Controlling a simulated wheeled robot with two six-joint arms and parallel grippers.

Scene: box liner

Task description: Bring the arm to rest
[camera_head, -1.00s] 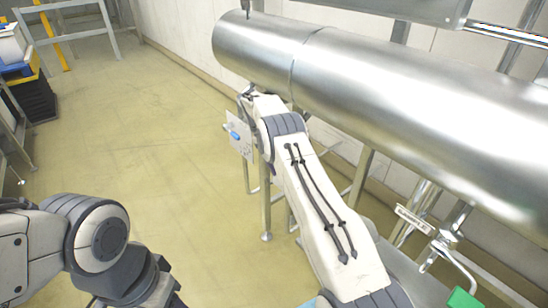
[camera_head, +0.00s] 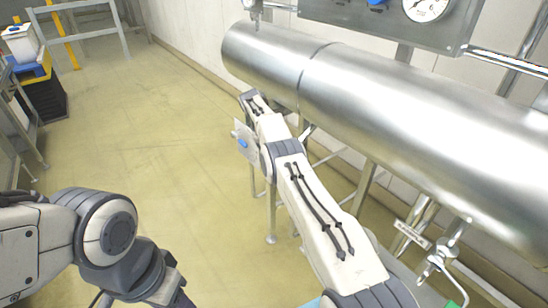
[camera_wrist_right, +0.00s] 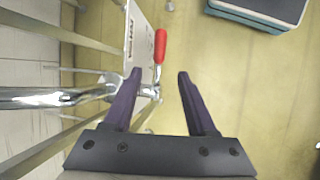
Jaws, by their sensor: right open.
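My right arm (camera_head: 315,215) reaches forward from the bottom of the head view, beside and below the large silver tank. Its gripper cannot be made out there. In the right wrist view, my right gripper (camera_wrist_right: 160,74) has its two purple fingers spread apart with nothing held between them. A red-handled valve (camera_wrist_right: 160,46) shows just beyond the fingertips, nearer the left finger; I cannot tell whether they touch. My left arm (camera_head: 105,230) is bent at the lower left of the head view; its gripper is out of frame.
The silver tank (camera_head: 420,120) runs along the right wall on metal legs. A pale plate with a blue part (camera_head: 246,143) is beside my right arm. A chrome pipe (camera_wrist_right: 50,97) enters the wrist view from the left. Yellow floor (camera_head: 150,120) is open at centre left.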

